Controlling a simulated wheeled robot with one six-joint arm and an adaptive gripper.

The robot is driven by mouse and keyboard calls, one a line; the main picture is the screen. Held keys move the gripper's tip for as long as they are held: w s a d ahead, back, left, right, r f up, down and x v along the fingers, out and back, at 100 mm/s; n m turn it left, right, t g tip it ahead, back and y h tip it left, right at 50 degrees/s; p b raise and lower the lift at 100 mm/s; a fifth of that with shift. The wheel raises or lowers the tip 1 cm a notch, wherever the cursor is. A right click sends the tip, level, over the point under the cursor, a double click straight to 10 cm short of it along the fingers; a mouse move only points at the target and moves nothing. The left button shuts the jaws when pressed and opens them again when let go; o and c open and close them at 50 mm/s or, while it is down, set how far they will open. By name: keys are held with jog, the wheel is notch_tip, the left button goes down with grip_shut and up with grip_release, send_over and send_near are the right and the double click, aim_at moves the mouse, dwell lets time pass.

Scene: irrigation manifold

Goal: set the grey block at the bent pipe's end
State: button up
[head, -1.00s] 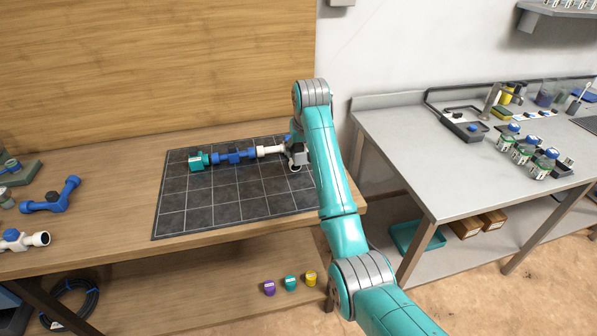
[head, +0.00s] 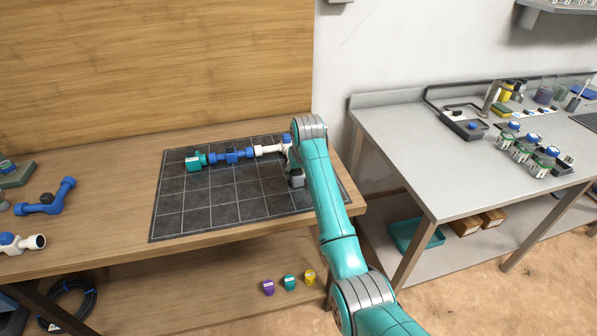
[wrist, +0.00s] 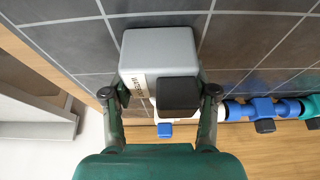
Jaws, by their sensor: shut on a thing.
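The grey block (head: 296,179) is at the right end of the pipe row on the dark tiled mat (head: 220,205). In the wrist view the block (wrist: 158,50) has a printed label and a black part on it. My gripper (wrist: 161,92) is shut on it, one finger on each side. The white pipe (head: 268,149) with a blue cap is at the row's right end; its bent end is hidden behind the block and my arm. In the wrist view a bit of white pipe shows past the block. I cannot tell whether block and pipe touch.
The row continues left with a blue valve (head: 232,155) and a teal end piece (head: 195,161). A blue bent fitting (head: 45,198) and another white fitting (head: 20,243) lie at the table's left. The mat's front is clear.

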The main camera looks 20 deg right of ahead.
jog(key=o, duration=1.6)
jog(key=shift+f, duration=0.1)
jog(key=v, duration=1.2)
jog(key=shift+s, duration=0.1)
